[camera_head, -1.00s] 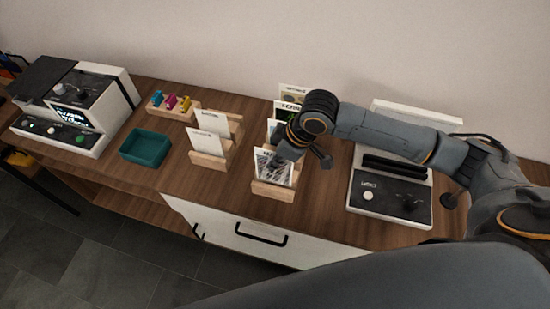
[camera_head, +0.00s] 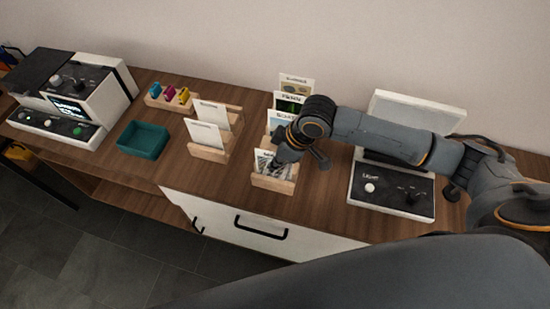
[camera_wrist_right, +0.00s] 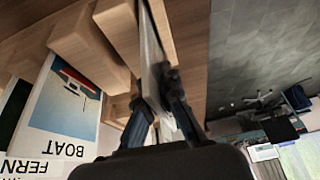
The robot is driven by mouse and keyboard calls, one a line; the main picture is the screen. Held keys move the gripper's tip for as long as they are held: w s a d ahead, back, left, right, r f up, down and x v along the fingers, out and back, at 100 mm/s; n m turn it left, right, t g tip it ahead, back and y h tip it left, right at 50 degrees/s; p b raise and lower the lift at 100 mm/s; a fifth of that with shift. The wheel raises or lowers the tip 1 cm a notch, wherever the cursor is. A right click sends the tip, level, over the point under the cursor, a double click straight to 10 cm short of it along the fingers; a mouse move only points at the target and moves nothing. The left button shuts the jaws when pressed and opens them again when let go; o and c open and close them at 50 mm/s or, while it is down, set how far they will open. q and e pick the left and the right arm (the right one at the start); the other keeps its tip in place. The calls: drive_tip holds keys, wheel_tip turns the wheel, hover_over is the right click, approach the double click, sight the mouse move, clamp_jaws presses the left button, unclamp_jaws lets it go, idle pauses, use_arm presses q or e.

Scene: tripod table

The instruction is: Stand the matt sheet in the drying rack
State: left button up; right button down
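The matt sheet (camera_head: 263,160), with a grey and black picture, stands low in the front slot of a wooden rack (camera_head: 274,183). My right gripper (camera_head: 283,162) is at the sheet's right edge, and its arm hides part of the rack. In the right wrist view, the sheet (camera_wrist_right: 153,50) shows nearly edge-on between wooden bars. The dark fingers (camera_wrist_right: 156,92) lie on either side of it and appear shut on it. The exact contact is hard to make out. My left gripper is not in view.
Picture cards, one marked BOAT (camera_wrist_right: 68,105), stand behind in the rack. Another wooden rack with pale cards (camera_head: 207,135) is to the left, beside a teal tray (camera_head: 144,140). A white device with a raised lid (camera_head: 415,112) stands right. A printer-like machine (camera_head: 75,100) is far left.

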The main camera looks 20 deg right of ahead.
drive_tip(key=c, duration=1.4)
unclamp_jaws()
drive_tip(key=shift+c, duration=0.2)
wheel_tip(320, 180, up, 9)
drive_tip(key=p, duration=1)
